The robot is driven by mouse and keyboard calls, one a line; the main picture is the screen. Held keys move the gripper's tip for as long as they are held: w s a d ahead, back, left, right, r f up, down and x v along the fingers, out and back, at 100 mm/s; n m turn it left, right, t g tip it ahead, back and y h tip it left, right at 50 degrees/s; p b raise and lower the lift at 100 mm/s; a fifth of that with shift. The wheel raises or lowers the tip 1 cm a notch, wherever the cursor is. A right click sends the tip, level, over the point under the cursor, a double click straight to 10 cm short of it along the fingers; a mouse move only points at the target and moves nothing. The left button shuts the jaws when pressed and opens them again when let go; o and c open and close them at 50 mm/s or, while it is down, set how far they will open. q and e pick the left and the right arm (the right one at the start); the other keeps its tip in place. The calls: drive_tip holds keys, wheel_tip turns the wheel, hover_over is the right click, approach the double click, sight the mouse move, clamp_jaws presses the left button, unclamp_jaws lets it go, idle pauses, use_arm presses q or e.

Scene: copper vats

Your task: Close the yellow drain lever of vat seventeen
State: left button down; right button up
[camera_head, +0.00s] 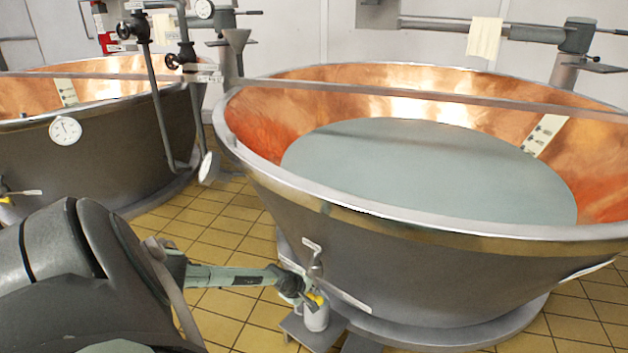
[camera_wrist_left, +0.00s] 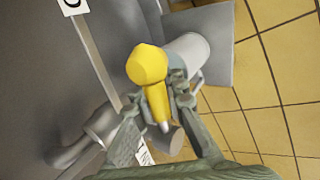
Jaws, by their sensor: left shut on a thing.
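The yellow drain lever (camera_head: 317,298) sits low on the front of the large copper-lined vat (camera_head: 400,250), which holds pale liquid. In the left wrist view the lever (camera_wrist_left: 148,66) has a thick faceted knob and a narrower shaft running down between my fingers. My left gripper (camera_head: 298,287) reaches in from the left; in the wrist view its fingers (camera_wrist_left: 158,103) are shut on the lever's shaft. The grip partly hides the lever's lower end and pivot. The vat's number cannot be read. My right gripper is not in view.
A pale drain pipe (camera_head: 317,317) stands beside the lever over a grey step (camera_head: 305,334). A second vat (camera_head: 110,140) with a dial stands at left. Yellow tiled floor (camera_head: 215,230) is clear between the vats.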

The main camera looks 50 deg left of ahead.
use_arm(q)
drive_tip(key=c, duration=1.6)
unclamp_jaws()
drive_tip(key=shift+c, duration=0.2)
drive_tip(key=a+v, duration=0.1)
drive_tip(key=v, duration=1.1)
drive_tip(key=shift+d, duration=0.45)
